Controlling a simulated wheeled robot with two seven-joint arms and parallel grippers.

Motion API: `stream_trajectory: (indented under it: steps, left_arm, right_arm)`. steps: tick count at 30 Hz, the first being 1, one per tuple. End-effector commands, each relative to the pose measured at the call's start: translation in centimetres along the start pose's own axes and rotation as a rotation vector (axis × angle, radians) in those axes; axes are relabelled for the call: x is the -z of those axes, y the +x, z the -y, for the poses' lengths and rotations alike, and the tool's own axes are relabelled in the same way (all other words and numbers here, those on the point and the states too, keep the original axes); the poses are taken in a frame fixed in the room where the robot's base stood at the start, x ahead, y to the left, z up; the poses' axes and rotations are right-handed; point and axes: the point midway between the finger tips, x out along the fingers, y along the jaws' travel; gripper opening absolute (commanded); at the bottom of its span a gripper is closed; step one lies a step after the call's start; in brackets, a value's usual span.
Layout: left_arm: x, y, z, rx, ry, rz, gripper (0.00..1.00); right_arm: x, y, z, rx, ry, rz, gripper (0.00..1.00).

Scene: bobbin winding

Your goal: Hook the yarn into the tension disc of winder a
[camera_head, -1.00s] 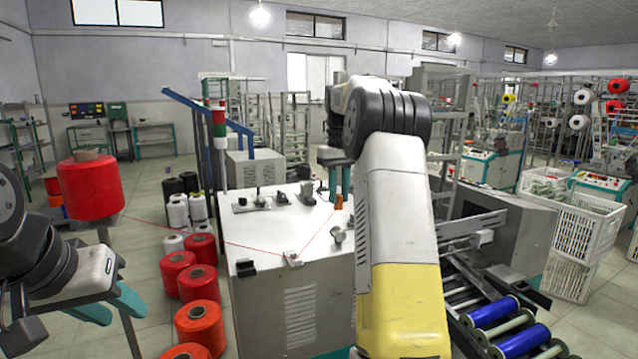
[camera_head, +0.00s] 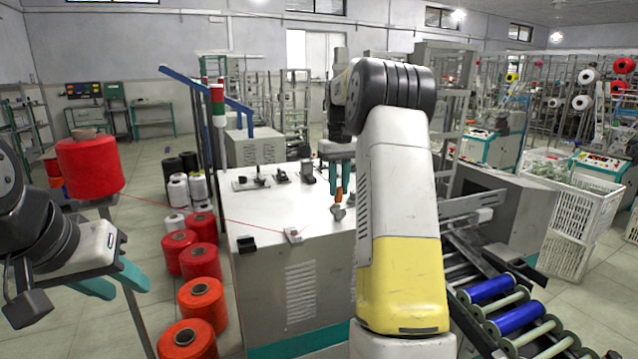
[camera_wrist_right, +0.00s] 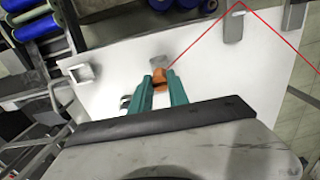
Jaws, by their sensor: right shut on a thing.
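The red yarn (camera_head: 205,214) runs from the red cone (camera_head: 90,165) over the white machine top to a small grey guide block (camera_head: 292,235). In the right wrist view it bends at that block and runs to an orange piece (camera_wrist_right: 159,76). My right gripper (camera_head: 341,185) is shut on this orange piece, just behind and above a small grey knob (camera_head: 338,213), possibly the tension disc. A grey part (camera_wrist_right: 158,61) shows just beyond the fingertips in the wrist view; contact cannot be told. My left gripper (camera_head: 124,284) is open and empty beside the red cone's stand.
Several dark fittings (camera_head: 251,182) stand along the back of the machine top (camera_head: 270,208). Red and orange cones (camera_head: 203,301) stand on the floor to the left. Rollers with blue bobbins (camera_head: 518,318) are at the right.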

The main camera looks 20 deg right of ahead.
Motion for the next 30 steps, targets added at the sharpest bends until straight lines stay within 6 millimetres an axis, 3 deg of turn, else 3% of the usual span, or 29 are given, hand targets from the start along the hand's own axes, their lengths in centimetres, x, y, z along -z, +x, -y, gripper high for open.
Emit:
stream_trajectory:
  steps: [30]
  left_arm:
    - [0.0,0.0,0.0,0.0,0.0,0.0,0.36]
  right_arm:
    - [-0.1,2.4,0.0,0.0,0.0,0.0,0.0]
